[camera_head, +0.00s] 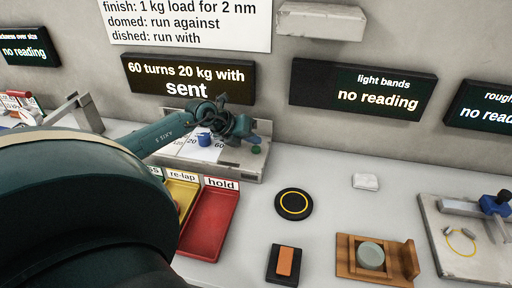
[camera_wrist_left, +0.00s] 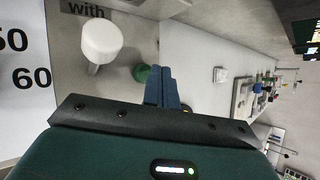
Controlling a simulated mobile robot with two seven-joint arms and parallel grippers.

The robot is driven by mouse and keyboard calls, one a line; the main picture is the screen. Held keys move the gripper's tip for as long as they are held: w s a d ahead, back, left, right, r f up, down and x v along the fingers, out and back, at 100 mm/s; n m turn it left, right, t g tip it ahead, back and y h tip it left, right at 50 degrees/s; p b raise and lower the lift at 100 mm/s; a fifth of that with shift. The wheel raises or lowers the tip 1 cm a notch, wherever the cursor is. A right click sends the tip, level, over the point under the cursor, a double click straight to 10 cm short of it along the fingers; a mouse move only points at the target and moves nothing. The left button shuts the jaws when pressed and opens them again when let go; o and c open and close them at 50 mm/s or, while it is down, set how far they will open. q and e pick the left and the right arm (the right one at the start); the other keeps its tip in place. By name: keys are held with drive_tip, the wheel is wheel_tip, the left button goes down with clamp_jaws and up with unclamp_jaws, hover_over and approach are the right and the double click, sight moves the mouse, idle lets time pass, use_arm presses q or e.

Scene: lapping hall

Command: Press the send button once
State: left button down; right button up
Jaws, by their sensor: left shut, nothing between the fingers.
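The send button looks to be the green round button (camera_head: 256,149) on the right end of the grey console (camera_head: 235,170) against the wall. It also shows in the left wrist view (camera_wrist_left: 141,73), partly hidden behind my fingers. My left gripper (camera_head: 243,127) is over the console's right part, close to the button. In the wrist view its blue fingers (camera_wrist_left: 162,76) are together and empty, beside the green button in the picture; I cannot tell whether they touch it. The display (camera_head: 187,79) above reads "60 turns 20 kg with sent". My right gripper is not in view.
A blue knob (camera_head: 204,139) stands on the console's scale. A red "hold" tray (camera_head: 209,224) and a yellow tray (camera_head: 181,196) sit in front. A black disc (camera_head: 294,204), a wooden holder (camera_head: 344,262) and a white block (camera_head: 365,181) lie to the right.

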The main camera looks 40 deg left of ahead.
sight(253, 149)
use_arm(q)
drive_tip(key=shift+r+p, duration=2.15)
drive_tip(key=shift+r, duration=0.45)
drive_tip(key=shift+f, duration=0.1)
